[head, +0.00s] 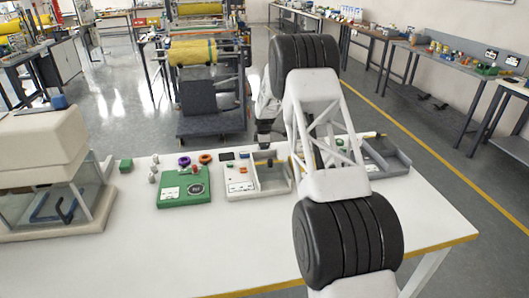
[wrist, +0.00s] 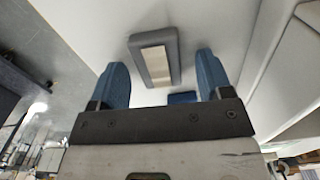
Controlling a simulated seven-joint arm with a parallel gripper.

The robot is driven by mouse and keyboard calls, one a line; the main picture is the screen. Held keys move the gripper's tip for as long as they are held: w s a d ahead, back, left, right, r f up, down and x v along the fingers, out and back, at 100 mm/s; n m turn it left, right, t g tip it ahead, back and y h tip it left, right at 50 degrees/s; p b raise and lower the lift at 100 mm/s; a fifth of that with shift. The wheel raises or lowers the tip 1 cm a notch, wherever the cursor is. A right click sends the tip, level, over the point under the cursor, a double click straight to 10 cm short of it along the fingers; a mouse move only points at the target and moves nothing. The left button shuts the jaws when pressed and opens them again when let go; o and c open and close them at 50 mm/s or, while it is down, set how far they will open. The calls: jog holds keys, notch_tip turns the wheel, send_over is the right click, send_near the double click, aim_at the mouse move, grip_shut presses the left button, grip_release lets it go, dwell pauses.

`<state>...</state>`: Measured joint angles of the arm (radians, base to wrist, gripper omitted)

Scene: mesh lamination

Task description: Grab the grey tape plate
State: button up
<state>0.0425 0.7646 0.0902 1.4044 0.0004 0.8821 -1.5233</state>
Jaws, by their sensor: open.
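In the wrist view, a grey rectangular plate (wrist: 172,46) with a pale beige strip along its top lies on a white surface. I take it to be the grey tape plate. My gripper (wrist: 160,70) has two blue fingers set wide apart and is open. The plate shows in the gap between the fingers, apart from both, and nothing is held. In the head view I cannot clearly pick out this plate. My arm covers part of the table there, and my gripper's fingertips cannot be made out.
On the white table (head: 250,240) stand a green device (head: 183,188), a white and grey tray (head: 273,182), a grey tray (head: 390,162) at right, and a clear-walled machine (head: 45,165) at left. In the wrist view, a small blue piece (wrist: 183,98) lies near the plate. The table's front is clear.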

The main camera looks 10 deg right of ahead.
jog(key=shift+c, duration=0.4)
jog(key=c, duration=0.9)
jog(key=shift+r, duration=0.15)
jog(key=shift+c, duration=0.2)
notch_tip(320, 180, up, 10)
dwell(0.6)
